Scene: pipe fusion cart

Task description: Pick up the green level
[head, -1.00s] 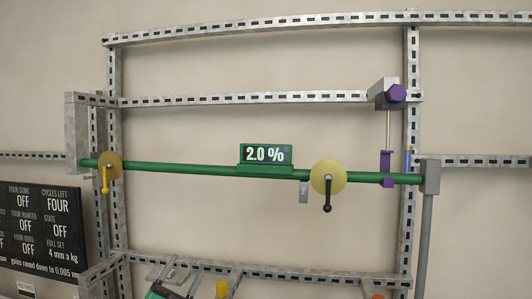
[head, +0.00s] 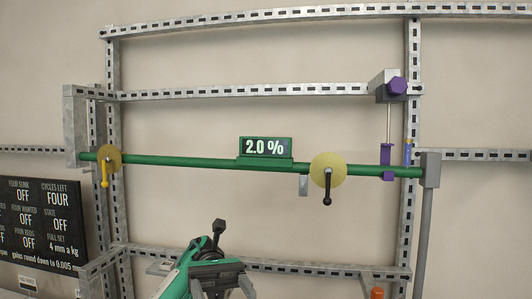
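The green level (head: 265,148) is a small box with a dark display reading 2.0 %. It sits on top of a long green pipe (head: 190,162), near the middle of the head view. My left gripper (head: 222,288) is at the bottom edge, below and left of the level and well apart from it. Its dark fingers look spread with nothing seen between them, though their tips are partly cut off by the frame. My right gripper is not in view.
Yellow discs with handles, left (head: 113,159) and right (head: 328,170), sit on the pipe. A purple clamp (head: 387,160) hangs near its right end. A slotted metal frame (head: 240,92) stands behind. A status board (head: 40,220) is at lower left. Space above the level is clear.

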